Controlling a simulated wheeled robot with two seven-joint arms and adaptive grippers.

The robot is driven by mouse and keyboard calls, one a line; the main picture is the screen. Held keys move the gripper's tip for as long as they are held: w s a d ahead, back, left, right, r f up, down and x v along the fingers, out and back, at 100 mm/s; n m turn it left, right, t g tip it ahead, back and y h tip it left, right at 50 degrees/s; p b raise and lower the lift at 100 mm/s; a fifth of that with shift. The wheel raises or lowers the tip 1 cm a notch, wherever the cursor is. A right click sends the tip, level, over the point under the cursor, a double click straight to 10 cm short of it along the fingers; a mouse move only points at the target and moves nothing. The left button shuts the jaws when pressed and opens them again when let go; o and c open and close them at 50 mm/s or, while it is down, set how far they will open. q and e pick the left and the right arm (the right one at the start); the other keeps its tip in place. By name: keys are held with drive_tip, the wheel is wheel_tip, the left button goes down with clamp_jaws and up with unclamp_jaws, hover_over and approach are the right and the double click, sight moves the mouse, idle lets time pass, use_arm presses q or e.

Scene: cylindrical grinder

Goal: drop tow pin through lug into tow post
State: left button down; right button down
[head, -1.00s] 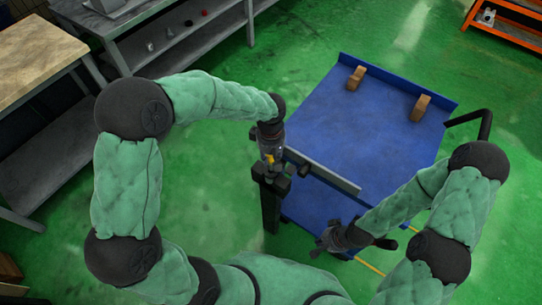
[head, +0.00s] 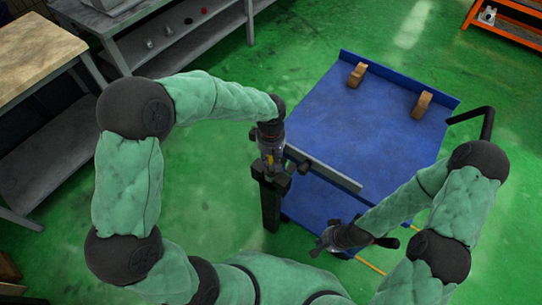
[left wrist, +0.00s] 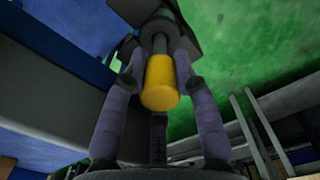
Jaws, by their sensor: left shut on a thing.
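The tow pin has a yellow grip (left wrist: 159,88) and a grey shaft (left wrist: 158,44). In the head view my left gripper (head: 270,158) is right above the top of the black tow post (head: 271,208). The lug cannot be made out clearly there. My right gripper (head: 325,242) is near the cart's front, apart from the post; its fingers are too small to read.
The blue cart (head: 365,130) stands to the right of the post, with a grey bar (head: 335,176) along its near edge and two brown blocks (head: 357,75) on its far side. Grey shelving (head: 185,45) stands at the upper left. Green floor left of the post is clear.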

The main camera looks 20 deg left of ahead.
use_arm(q)
drive_tip(key=shift+f+b, duration=0.6)
drive_tip(key=shift+f, duration=0.25)
drive_tip(key=c, duration=0.9)
unclamp_jaws()
wheel_tip(320, 180, up, 12)
drive_tip(key=shift+s+f, duration=0.1)
drive_tip(key=shift+s, duration=0.05)
